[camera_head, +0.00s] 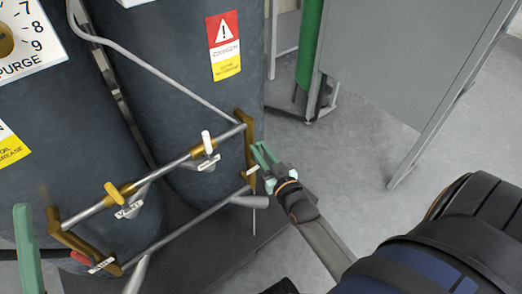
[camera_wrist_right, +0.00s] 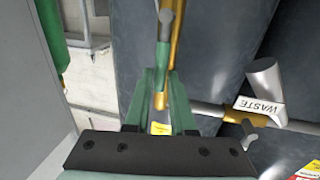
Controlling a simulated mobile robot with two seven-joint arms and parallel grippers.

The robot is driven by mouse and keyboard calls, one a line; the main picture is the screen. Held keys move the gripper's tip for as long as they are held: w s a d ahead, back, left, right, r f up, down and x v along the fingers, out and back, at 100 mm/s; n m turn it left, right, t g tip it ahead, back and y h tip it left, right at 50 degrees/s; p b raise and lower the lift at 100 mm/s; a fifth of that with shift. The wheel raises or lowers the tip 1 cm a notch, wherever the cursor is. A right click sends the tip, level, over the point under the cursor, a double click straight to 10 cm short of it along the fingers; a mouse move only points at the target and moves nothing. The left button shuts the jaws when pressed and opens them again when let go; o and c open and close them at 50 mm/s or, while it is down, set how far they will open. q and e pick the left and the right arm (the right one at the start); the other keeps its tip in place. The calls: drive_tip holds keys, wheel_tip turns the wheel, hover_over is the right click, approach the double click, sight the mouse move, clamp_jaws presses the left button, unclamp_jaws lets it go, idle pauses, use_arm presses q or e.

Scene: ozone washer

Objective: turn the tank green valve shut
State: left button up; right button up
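My right gripper (camera_head: 263,154) has slim green fingers and is beside the brass bracket at the right end of the pipe frame. In the right wrist view its fingers (camera_wrist_right: 163,85) stand a little apart, with a brass pipe (camera_wrist_right: 158,102) showing beyond the gap.
Dark tanks (camera_head: 185,85) stand behind the pipe frame (camera_head: 165,172). A grey lever with a WASTE label (camera_wrist_right: 266,82) is right of my right gripper. A grey cabinet panel (camera_head: 400,55) and green cylinder (camera_head: 310,45) stand behind. The floor (camera_head: 350,150) between is clear.

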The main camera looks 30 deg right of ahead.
clamp_jaws()
idle(0.9)
